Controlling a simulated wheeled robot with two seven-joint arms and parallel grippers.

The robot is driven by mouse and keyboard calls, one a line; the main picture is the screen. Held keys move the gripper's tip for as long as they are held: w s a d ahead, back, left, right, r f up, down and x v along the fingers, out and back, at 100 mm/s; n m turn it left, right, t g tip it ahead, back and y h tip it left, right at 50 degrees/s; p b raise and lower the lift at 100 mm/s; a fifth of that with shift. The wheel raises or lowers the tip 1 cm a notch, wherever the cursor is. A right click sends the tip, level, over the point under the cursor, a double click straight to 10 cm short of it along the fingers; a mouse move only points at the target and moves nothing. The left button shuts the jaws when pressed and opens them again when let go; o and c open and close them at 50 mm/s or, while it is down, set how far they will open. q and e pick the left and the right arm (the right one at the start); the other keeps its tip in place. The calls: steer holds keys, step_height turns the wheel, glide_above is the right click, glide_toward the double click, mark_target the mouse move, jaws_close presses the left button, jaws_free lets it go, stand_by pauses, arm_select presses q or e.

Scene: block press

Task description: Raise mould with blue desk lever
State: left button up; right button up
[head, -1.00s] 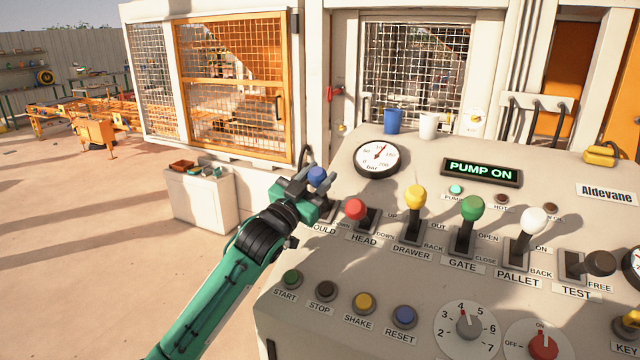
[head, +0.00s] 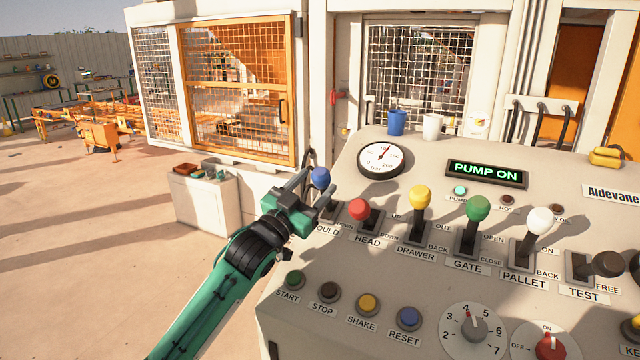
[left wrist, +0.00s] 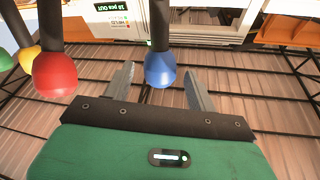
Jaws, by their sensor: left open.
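The blue-knobbed mould lever (head: 321,178) stands at the far left of the desk's lever row, above the partly covered MOULD label (head: 326,229). My left gripper (head: 317,186) is open at this lever, coming from the lower left. In the left wrist view the blue knob (left wrist: 160,69) appears between my two spread finger tips, with gaps on both sides and no visible contact. Part of the lever's shaft and base is hidden behind my gripper in the head view. The mould itself cannot be made out. My right gripper is not in view.
The red HEAD lever (head: 359,209) stands close to the right of my left gripper, then yellow (head: 420,197), green (head: 478,208) and white (head: 540,221) levers. The display (head: 486,172) reads PUMP ON. Push buttons line the desk's front. Open floor lies left.

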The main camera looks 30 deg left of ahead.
arm_select(q)
steer(key=b+v, duration=0.3)
steer(key=v, duration=0.7)
steer(key=shift+s, duration=0.3)
steer(key=shift+f, duration=0.1)
